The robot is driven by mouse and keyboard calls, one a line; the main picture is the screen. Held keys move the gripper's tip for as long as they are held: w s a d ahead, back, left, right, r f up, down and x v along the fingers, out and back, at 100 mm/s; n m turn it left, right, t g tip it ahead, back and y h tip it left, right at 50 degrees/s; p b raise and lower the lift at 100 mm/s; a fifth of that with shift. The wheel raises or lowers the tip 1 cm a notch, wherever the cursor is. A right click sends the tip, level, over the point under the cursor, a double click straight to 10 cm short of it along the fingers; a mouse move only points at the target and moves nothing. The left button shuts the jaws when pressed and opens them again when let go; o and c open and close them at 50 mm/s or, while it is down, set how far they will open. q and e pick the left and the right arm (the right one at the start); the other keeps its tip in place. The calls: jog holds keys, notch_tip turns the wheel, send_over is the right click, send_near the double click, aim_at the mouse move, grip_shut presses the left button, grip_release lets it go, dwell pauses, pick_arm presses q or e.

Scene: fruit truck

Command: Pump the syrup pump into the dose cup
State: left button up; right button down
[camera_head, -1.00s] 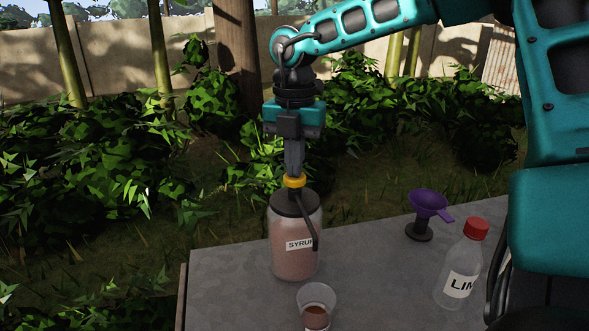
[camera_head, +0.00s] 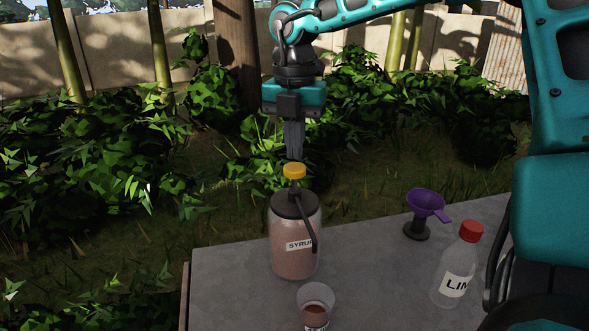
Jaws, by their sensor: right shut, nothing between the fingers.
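The syrup bottle (camera_head: 291,256), clear with pinkish-brown contents and a "SYRUP" label, stands upright on the table. Its pump has a yellow top (camera_head: 294,171), a dark lid and a black spout (camera_head: 310,228) bending down toward the front right. The dose cup (camera_head: 317,303) is clear, stands in front of the bottle a little right, and holds brown liquid. My right gripper (camera_head: 295,156) is shut and empty, pointing down just above the yellow pump top, with a small gap. My left gripper is out of view.
A purple funnel (camera_head: 426,203) on a black stand is at the table's right back. A clear bottle (camera_head: 455,275) with red cap and a partly hidden "LIM" label stands near my right arm. The grey table (camera_head: 225,285) is clear left of the syrup bottle.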

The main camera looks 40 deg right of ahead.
aim_at(295, 167)
dwell(0.4)
jog(key=shift+r+p, duration=1.7)
jog(key=shift+r, duration=0.85)
jog(key=shift+f, duration=0.1)
